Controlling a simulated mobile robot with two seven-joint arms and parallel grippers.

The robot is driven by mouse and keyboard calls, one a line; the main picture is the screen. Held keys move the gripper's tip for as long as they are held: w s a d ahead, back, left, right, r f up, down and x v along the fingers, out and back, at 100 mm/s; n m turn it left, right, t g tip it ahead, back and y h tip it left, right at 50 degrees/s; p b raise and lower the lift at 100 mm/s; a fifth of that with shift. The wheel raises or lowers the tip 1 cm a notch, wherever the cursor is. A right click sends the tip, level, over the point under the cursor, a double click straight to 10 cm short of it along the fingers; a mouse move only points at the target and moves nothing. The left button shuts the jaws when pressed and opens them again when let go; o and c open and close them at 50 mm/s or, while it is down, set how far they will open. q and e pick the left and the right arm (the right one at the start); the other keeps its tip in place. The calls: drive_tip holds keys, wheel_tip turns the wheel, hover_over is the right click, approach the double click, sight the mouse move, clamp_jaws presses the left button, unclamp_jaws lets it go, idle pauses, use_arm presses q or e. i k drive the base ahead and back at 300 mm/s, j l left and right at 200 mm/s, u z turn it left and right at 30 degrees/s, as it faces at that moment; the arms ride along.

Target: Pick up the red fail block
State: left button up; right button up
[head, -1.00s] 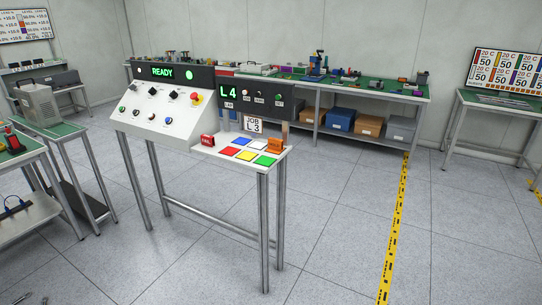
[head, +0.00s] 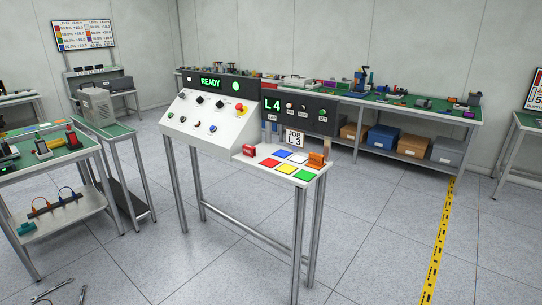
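The red fail block (head: 249,150) stands on the white shelf of the control stand (head: 328,170), at its left end beside the sloped control panel (head: 188,108). It is a small red block with white lettering on its front. Flat coloured squares lie to its right, among them a red square (head: 269,162). An orange block (head: 316,159) stands at the right end of the shelf. Neither of my grippers shows in the head view.
A green-topped workbench (head: 62,150) and a narrower table (head: 106,131) stand at the left. A long bench (head: 400,103) with boxes beneath runs along the back. Wrenches (head: 52,283) lie on the floor at the lower left. Floor in front of the stand is clear.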

sight(250, 151)
drive_tip(key=i+z, duration=0.1)
drive_tip(key=i, duration=0.45)
drive_tip(key=i+j+z, duration=0.15)
drive_tip(key=i, duration=0.35)
